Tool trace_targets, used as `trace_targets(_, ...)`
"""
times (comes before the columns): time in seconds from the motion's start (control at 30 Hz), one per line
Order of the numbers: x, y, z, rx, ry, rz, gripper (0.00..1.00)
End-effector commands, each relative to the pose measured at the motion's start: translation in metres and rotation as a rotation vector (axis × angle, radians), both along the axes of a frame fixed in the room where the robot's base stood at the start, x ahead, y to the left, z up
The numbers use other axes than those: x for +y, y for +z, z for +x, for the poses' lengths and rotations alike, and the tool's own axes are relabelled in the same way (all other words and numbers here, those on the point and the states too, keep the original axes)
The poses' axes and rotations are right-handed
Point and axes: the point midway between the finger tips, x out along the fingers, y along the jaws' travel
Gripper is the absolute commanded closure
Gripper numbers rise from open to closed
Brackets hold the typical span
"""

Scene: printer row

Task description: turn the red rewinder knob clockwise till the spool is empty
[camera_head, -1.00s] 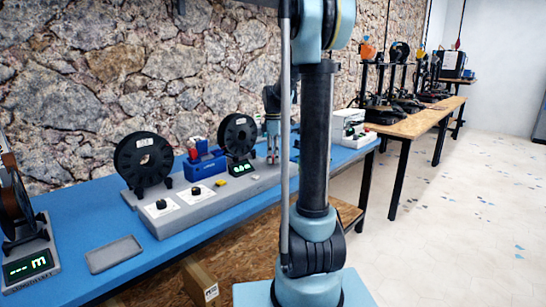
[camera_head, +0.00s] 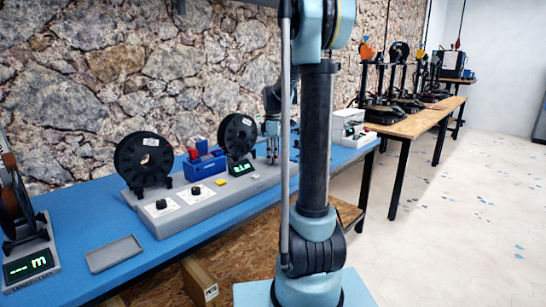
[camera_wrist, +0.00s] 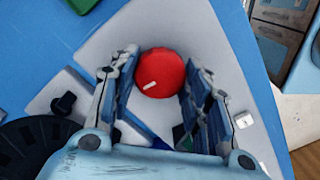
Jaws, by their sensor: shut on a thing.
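The red knob (camera_wrist: 160,70) sits on a pale grey base (camera_wrist: 215,35) in the wrist view, with a small white mark near its lower left edge. My gripper (camera_wrist: 160,88) is shut on it, one blue-padded finger on each side. In the head view my gripper (camera_head: 272,150) points down at the right end of the long grey unit (camera_head: 200,210), and the knob cannot be made out there. Two black spools stand on this unit, a left one (camera_head: 120,162) and a right one (camera_head: 228,135) beside my gripper. I cannot tell how much is wound on them.
A blue bin (camera_head: 205,168) stands between the spools. A small green display (camera_head: 241,168) and black knobs (camera_head: 161,204) are on the unit. A grey tray (camera_head: 114,254) and another spool stand (camera_head: 30,265) are at the left of the blue bench (camera_head: 75,210).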

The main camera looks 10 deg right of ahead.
Motion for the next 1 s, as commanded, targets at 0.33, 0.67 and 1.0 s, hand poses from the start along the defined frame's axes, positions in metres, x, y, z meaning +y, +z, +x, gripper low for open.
trace_targets(0.33, -0.0004, 0.0007, 0.0037, -0.007, -0.275, 0.0, 0.8)
trace_targets(0.67, -0.0005, 0.0009, 0.0043, -0.007, -0.59, 0.0, 0.8)
trace_targets(1.0, -0.0012, 0.001, 0.004, -0.007, -0.914, -0.001, 0.8)
